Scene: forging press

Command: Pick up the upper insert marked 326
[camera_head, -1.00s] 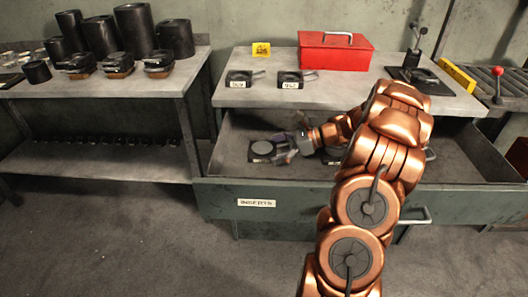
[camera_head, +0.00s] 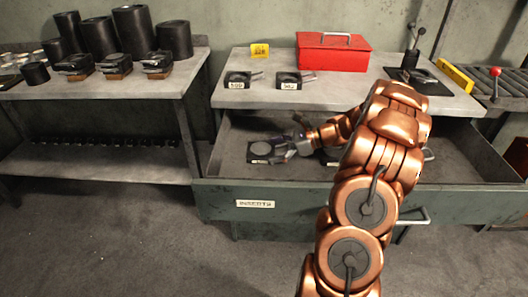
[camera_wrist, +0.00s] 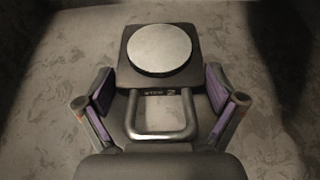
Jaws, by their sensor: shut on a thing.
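A dark square insert (camera_head: 260,152) with a pale round face sits in the open drawer, at its left side. In the wrist view the insert (camera_wrist: 160,78) lies straight ahead, its grey loop handle (camera_wrist: 162,134) toward me. A small label at the handle's base is partly visible, but I cannot read its whole marking. My gripper (camera_head: 291,144) is low in the drawer at the insert's handle side. In the wrist view my gripper (camera_wrist: 160,90) is shut on the insert, one purple-padded finger on each side. The insert looks flat, at the drawer floor.
Another dark insert (camera_head: 328,157) is partly hidden behind my arm in the drawer. Two labelled inserts (camera_head: 238,80) (camera_head: 290,80) lie on the tabletop (camera_head: 335,96) above. A red toolbox (camera_head: 334,52) stands behind them. The drawer front (camera_head: 330,190) forms a raised edge.

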